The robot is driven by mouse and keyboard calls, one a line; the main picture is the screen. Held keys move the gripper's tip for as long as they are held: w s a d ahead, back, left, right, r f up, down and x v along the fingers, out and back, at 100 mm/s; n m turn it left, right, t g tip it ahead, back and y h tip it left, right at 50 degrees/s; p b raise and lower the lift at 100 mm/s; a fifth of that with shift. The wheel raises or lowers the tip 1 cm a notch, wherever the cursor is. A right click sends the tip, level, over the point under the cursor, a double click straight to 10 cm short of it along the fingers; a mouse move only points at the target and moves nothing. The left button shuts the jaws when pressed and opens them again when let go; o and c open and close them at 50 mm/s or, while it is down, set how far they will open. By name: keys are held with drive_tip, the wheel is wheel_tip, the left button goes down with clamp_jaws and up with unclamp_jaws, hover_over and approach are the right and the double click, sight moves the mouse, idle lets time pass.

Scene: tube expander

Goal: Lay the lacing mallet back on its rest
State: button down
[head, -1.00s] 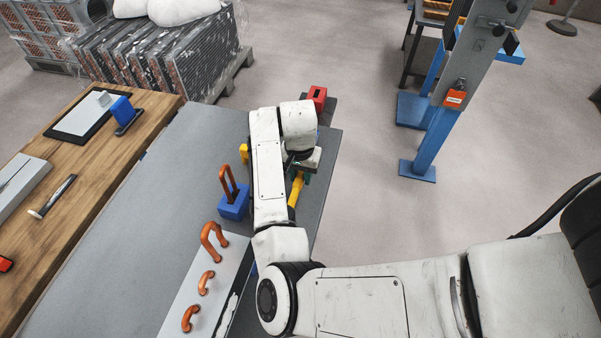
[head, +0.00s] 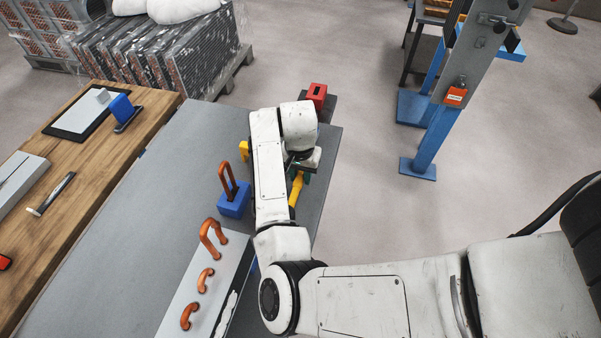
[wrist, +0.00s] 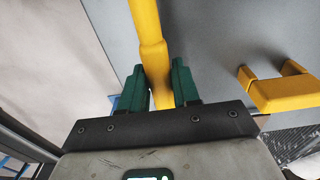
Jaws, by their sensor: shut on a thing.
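A yellow bar, which looks like the mallet's handle, (head: 296,189) shows beside my forearm over the right edge of the grey bench. It also shows in the wrist view (wrist: 149,35), running up and out of the picture. My gripper (wrist: 158,78) has its green fingers on both sides of this bar and is shut on it. The mallet's head is not clearly seen. A yellow U-shaped bracket (wrist: 285,92), perhaps part of the rest, lies to the right of the fingers, apart from them. In the head view the bracket (head: 244,151) is mostly hidden by my arm.
A blue block with an orange handle (head: 234,201) and a pale plate with orange loops (head: 187,293) stand left of my arm. A red block (head: 317,96) stands beyond my wrist. The grey bench (head: 150,205) is clear on its left.

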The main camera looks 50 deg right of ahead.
drive_tip(key=shift+f, duration=0.35)
drive_tip(key=c, duration=0.7)
unclamp_jaws()
drive_tip(key=shift+c, duration=0.2)
drive_tip(key=shift+r, duration=0.1)
drive_tip(key=r+p, duration=0.3)
drive_tip(key=r, duration=0.1)
drive_tip(key=r+p, duration=0.4)
drive_tip(key=shift+a, duration=0.2)
drive_tip(key=shift+f, duration=0.1)
